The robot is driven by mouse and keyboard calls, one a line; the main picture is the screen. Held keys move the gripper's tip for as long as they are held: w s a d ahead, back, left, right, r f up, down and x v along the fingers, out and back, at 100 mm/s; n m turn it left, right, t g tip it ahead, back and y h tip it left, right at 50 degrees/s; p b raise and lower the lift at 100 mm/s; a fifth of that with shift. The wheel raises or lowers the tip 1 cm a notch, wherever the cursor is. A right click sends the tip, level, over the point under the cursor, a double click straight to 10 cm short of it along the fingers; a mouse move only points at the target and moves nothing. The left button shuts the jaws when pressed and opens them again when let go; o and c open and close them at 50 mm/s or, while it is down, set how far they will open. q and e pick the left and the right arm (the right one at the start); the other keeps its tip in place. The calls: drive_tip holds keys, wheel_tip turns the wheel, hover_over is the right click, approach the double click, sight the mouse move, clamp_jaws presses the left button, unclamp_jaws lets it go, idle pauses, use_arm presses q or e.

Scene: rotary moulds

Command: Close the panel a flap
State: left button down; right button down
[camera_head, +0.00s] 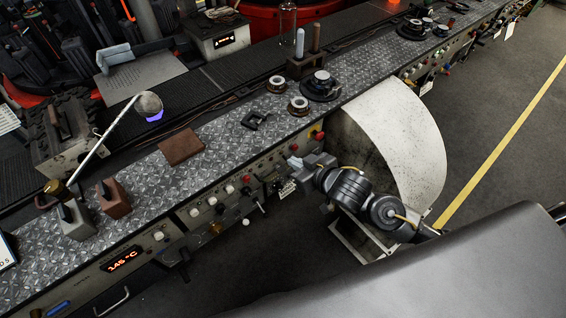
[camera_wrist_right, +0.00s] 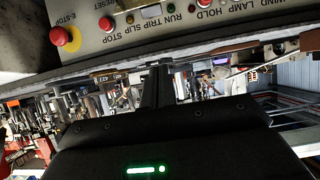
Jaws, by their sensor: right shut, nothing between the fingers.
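The long console (camera_head: 165,235) has a front panel with buttons, lamps and small levers. A small dark piece with white marks (camera_head: 287,187) is on its front, just below my right gripper (camera_head: 297,163); I cannot tell whether it is the panel A flap. The right gripper is close to the panel front, its fingers shut and empty; contact cannot be told. No flap can be made out for certain there. My left gripper is out of view.
A large white curved guard (camera_head: 400,125) stands right of the gripper, close to my arm. Blocks and round parts lie on the tread-plate top (camera_head: 220,130). Floor is free at right.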

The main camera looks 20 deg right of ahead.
drive_tip(key=p, duration=0.2)
hover_over(283, 171)
drive_tip(key=w+a, duration=0.1)
drive_tip(key=w, duration=0.2)
wheel_tip(283, 171, down, 5)
drive_tip(key=shift+a+r, duration=0.1)
drive_tip(key=shift+r, duration=0.05)
drive_tip(key=shift+s+d+f+p, duration=0.25)
drive_tip(key=shift+s+f, duration=0.15)
drive_tip(key=shift+s, duration=0.15)
drive_tip(key=shift+s+d+f+p, duration=0.1)
drive_tip(key=shift+s+d+f, duration=0.1)
drive_tip(key=shift+s+f, duration=0.25)
drive_tip(key=shift+s+d+f, duration=0.15)
drive_tip(key=shift+s+f, duration=0.2)
drive_tip(key=shift+s, duration=0.1)
drive_tip(key=shift+f, duration=0.15)
